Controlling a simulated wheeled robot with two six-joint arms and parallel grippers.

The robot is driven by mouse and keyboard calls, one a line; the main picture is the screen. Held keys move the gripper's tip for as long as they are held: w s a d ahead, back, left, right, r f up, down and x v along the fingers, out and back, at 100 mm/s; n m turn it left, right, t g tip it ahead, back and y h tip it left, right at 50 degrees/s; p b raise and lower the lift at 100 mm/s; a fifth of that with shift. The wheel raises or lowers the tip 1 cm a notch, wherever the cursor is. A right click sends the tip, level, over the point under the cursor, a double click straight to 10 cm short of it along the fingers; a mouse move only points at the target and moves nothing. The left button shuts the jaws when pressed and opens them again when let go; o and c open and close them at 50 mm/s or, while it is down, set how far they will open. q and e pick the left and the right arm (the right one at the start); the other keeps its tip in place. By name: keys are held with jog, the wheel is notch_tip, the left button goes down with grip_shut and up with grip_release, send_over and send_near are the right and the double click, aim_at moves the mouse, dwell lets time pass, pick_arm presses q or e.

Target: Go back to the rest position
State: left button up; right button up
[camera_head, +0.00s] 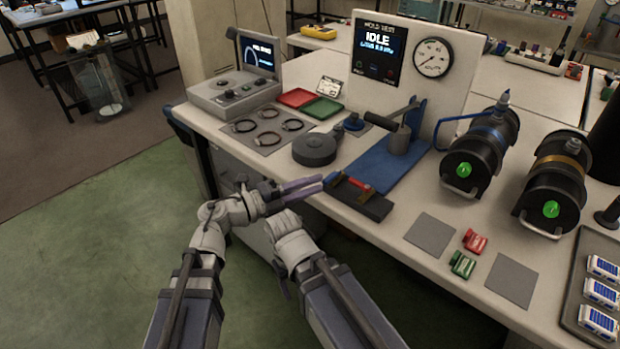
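My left gripper (318,184) is held in front of the workbench's near edge. Its two long grey-purple fingers point right, toward the bench edge, with a narrow gap between them and nothing seen in it. My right arm comes up from the bottom middle, its wrist close beside and below the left gripper. The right gripper's fingers cannot be made out clearly there, so its opening does not show. Both arms are bent and close together, off the bench top.
The workbench (400,222) carries a blue fixture (385,160), a dark block with a red-handled tool (358,198), a round black disc (314,149), two black cylinders (473,155) (553,183), and a tray of white packs (572,290). Green floor (90,265) is clear at left.

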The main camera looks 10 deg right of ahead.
pick_arm(q)
jog(key=shift+w, duration=0.1)
